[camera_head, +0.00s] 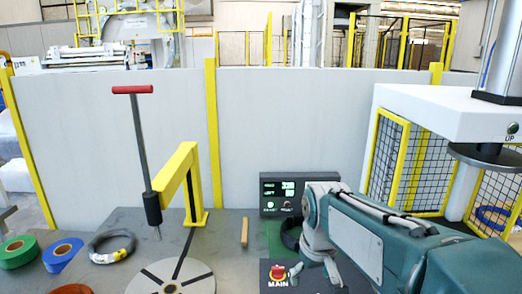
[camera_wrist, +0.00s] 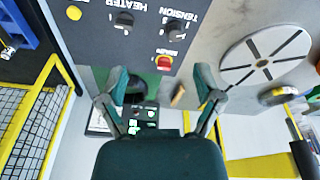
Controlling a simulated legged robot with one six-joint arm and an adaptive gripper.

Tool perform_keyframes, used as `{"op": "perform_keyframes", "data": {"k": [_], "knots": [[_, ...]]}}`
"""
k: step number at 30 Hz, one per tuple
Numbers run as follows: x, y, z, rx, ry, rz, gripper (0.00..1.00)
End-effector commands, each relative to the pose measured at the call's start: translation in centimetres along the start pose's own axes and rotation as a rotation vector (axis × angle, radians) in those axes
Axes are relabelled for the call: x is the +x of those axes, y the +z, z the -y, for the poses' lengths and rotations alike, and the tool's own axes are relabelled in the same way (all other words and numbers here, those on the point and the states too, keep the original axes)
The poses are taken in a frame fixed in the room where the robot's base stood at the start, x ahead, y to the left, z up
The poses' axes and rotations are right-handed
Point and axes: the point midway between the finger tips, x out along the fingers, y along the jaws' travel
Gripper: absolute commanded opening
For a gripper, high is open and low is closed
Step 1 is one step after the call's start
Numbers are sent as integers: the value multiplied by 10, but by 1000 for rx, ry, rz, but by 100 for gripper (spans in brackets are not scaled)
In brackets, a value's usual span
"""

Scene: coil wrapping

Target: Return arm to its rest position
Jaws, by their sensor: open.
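My arm (camera_head: 380,235), teal and grey, reaches in from the lower right in the head view, bent at a joint near the control panel. My gripper (camera_head: 316,276) hangs low beside the red MAIN knob (camera_head: 277,271) and partly overlaps the panel. In the wrist view my gripper (camera_wrist: 160,88) has its two fingers spread apart with nothing held between them. The red knob (camera_wrist: 164,62) shows beyond the fingertips there; I cannot tell how close it is. A dark ring (camera_head: 291,234) lies on a green patch, partly hidden by my arm.
A wrapping press (camera_head: 440,103) with yellow mesh guards stands at right. A yellow post (camera_head: 190,180) holds a red-handled tool (camera_head: 139,130). Green tape (camera_head: 18,248), blue tape (camera_head: 62,252), a grey coil (camera_head: 111,246), a slotted disc (camera_head: 200,284) and a display box (camera_head: 296,191) occupy the table.

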Motion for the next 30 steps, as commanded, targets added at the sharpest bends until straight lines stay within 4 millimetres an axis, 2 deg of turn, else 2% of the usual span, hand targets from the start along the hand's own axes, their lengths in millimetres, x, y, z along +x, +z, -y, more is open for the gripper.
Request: {"op": "perform_keyframes", "data": {"k": [3, 9, 15, 18, 23, 30], "knots": [[-17, 33, -5, 48, 13, -60, 84], [-32, 86, -10, 127, 32, -155, 84], [-34, 136, -11, 202, 51, -247, 84], [-31, 153, -10, 228, 58, -280, 84], [-28, 165, -10, 250, 63, -304, 84], [-28, 166, -10, 250, 63, -304, 84]]}}
